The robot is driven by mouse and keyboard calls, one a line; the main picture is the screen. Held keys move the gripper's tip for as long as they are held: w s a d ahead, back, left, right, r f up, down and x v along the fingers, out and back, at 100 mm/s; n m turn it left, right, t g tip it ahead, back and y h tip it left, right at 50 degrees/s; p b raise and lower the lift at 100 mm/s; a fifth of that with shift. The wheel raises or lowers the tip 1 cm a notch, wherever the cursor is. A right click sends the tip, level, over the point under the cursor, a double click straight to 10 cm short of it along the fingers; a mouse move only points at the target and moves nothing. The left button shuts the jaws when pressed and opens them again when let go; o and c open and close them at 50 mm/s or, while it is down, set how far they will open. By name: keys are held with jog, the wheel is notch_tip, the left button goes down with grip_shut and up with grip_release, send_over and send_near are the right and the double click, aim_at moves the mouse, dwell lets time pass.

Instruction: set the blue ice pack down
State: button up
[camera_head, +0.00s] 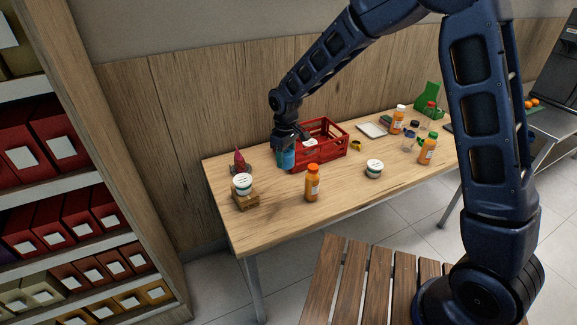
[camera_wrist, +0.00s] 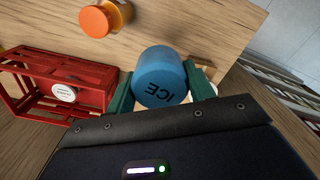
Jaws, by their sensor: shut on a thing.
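The blue ice pack (camera_head: 287,159) is a rounded blue piece marked "ICE", seen close up in the wrist view (camera_wrist: 160,77). My gripper (camera_head: 287,147) is shut on it, with a green finger on each side in the wrist view (camera_wrist: 161,88). In the head view the pack is upright at the left end of the red crate, over the back left part of the wooden table (camera_head: 260,222). I cannot tell whether its base touches the table.
The red crate (camera_head: 347,151) stands just right of the pack, and a dark red rocket-like figure (camera_head: 239,160) left of it. A white-lidded jar (camera_head: 242,184) sits on a small wooden block (camera_head: 246,201). An orange bottle (camera_head: 312,184) stands in front. Bare table lies between jar and bottle.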

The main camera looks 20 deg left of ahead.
jog(key=shift+r, duration=0.45)
jog(key=shift+w, duration=0.15)
jog(key=w+d+m, duration=0.4)
jog(key=w+d, duration=0.4)
jog(key=w, duration=0.5)
jog(key=w+d+m, duration=0.4)
jog(key=w+d, duration=0.5)
jog(key=w, duration=0.4)
jog(key=w+d+m, duration=0.4)
jog(key=w+d, duration=0.4)
jog(key=d, duration=0.5)
jog(key=w+d+m, duration=0.3)
jog(key=w+d, duration=0.5)
jog(key=d, duration=0.4)
jog(key=f, duration=1.9)
jog(key=shift+d+f, duration=0.25)
jog(key=shift+f, duration=0.1)
jog(key=shift+f, duration=0.1)
